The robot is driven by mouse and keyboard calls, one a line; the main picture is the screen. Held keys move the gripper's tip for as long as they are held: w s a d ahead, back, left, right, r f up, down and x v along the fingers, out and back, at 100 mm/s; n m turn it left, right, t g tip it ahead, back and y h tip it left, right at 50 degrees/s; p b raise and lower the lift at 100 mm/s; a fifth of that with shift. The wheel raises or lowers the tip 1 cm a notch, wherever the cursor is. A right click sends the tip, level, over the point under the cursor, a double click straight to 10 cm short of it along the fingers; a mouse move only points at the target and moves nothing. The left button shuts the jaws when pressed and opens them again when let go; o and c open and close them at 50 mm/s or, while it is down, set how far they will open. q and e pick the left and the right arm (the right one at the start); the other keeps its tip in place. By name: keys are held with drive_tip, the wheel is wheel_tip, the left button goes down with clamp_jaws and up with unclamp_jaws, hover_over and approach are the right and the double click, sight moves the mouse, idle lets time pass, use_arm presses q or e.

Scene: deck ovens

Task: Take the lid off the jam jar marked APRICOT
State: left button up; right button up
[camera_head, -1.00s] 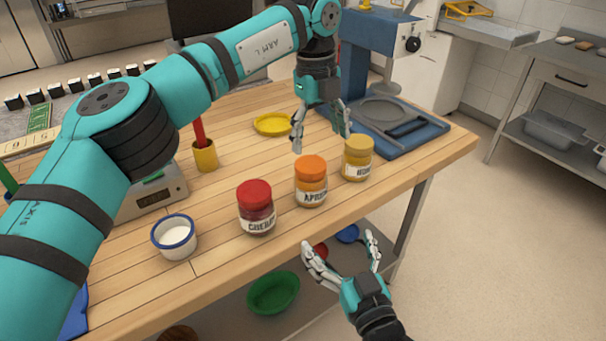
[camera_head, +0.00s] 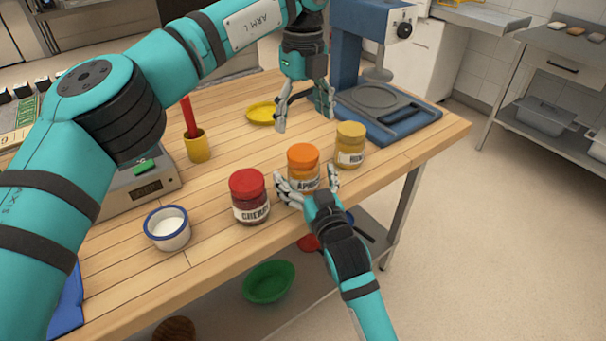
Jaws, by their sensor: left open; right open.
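The apricot jar (camera_head: 309,184) stands upright on the wooden table, labelled "APRIC" as far as it shows, with its orange lid (camera_head: 303,156) on. My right gripper (camera_head: 307,184) is open at the near side of this jar, one finger at its left and one at its right, partly covering the label. I cannot tell whether the fingers touch the glass. My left gripper (camera_head: 304,112) is open and empty, pointing down above the table behind the apricot jar and higher than its lid.
A red-lidded cherry jar (camera_head: 250,207) stands left of the apricot jar. A yellow-lidded jar (camera_head: 350,156) stands close on the right. A white cup (camera_head: 168,240), scale (camera_head: 152,190), yellow pot (camera_head: 197,148), yellow dish (camera_head: 261,113) and blue press (camera_head: 405,128) stand around them.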

drive_tip(key=shift+x, duration=1.2)
